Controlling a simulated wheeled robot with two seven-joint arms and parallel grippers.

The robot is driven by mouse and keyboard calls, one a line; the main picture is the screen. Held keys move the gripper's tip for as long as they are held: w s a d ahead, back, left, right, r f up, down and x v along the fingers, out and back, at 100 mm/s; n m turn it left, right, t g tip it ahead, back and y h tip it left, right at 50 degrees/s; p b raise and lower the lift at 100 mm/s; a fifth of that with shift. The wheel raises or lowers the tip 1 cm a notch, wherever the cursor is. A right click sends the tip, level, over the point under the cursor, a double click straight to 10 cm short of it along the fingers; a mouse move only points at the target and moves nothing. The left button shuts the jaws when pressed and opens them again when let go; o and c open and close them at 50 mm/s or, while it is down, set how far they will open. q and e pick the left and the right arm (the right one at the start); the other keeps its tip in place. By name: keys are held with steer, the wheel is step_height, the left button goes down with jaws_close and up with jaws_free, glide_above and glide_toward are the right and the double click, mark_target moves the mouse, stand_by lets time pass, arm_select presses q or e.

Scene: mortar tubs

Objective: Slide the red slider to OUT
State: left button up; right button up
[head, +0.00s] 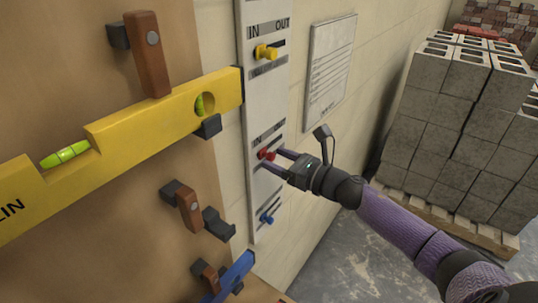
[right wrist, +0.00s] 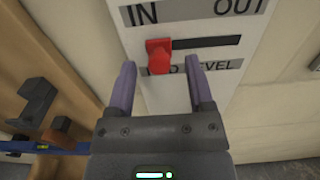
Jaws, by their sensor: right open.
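The red slider (head: 266,154) is the middle one on a white wall panel (head: 262,103). In the right wrist view the red slider (right wrist: 159,55) sits at the left end of its dark slot, on the side of the IN label (right wrist: 142,13). The OUT label (right wrist: 240,6) is at the right end. My right gripper (head: 279,161) is open at the panel; in its wrist view the purple fingers (right wrist: 162,82) stand apart, the slider showing between and just beyond their tips. I cannot tell whether they touch it. My left gripper is out of view.
A yellow slider (head: 265,52) is above and a blue slider (head: 266,218) below on the same panel. A yellow level (head: 150,135) hangs on the wooden board at left. A notice (head: 330,63) is right of the panel; stacked blocks (head: 450,110) stand farther right.

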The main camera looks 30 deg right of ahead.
steer(key=shift+x, duration=1.05)
jaws_close()
stand_by(0.7)
